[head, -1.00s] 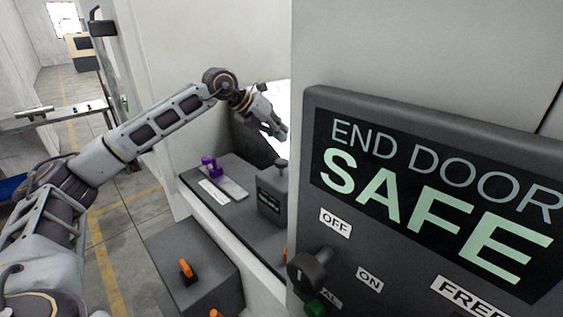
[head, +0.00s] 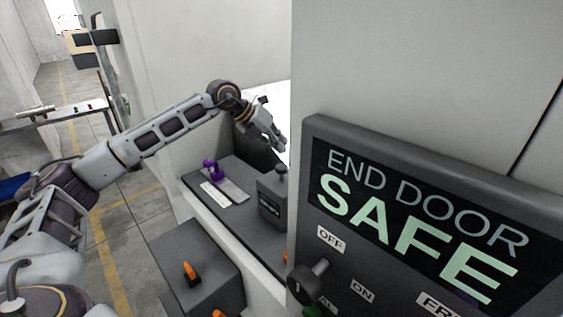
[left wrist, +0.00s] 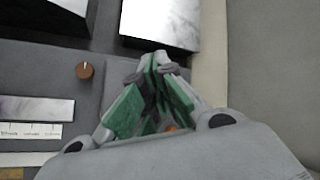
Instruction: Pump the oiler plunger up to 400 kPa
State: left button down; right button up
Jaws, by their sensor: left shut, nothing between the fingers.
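The oiler is likely the small dark grey box (head: 270,203) with a display on its front; the readout is too small to read. A round-topped plunger knob (head: 281,171) stands up from its top. My left gripper (head: 281,149) is just above the knob in the head view, shut with nothing in it; I cannot tell if it touches. In the left wrist view the green-padded fingers (left wrist: 157,60) meet at their tips. The knob is not clearly seen there. My right gripper is in neither view.
A large panel (head: 440,215) reading "END DOOR SAFE" fills the right, with a black knob (head: 305,282) on it. A purple part (head: 211,168) lies on the grey ledge left of the oiler. A grey box with an orange lever (head: 190,271) stands in front.

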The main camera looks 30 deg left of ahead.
pick_arm(q)
jog(key=shift+s+r+p, duration=0.25)
jog(key=shift+r+p, duration=0.1)
jog(key=shift+p, duration=0.65)
jog(key=shift+s+d+r+p, duration=0.15)
jog(key=shift+r+p, duration=0.15)
jog(key=shift+p, duration=0.35)
jog(key=shift+d+r+n+h+p, duration=0.2)
jog(key=shift+r+n, duration=0.4)
jog(key=shift+n, duration=2.15)
jog(key=shift+d+r+n+h+p, duration=0.1)
jog(key=shift+d+r+n+p, duration=0.4)
jog(key=shift+n, duration=2.2)
jog(key=shift+a+r+n+h+p, duration=0.1)
jog(key=shift+r+n, duration=0.65)
jog(key=shift+n, duration=2)
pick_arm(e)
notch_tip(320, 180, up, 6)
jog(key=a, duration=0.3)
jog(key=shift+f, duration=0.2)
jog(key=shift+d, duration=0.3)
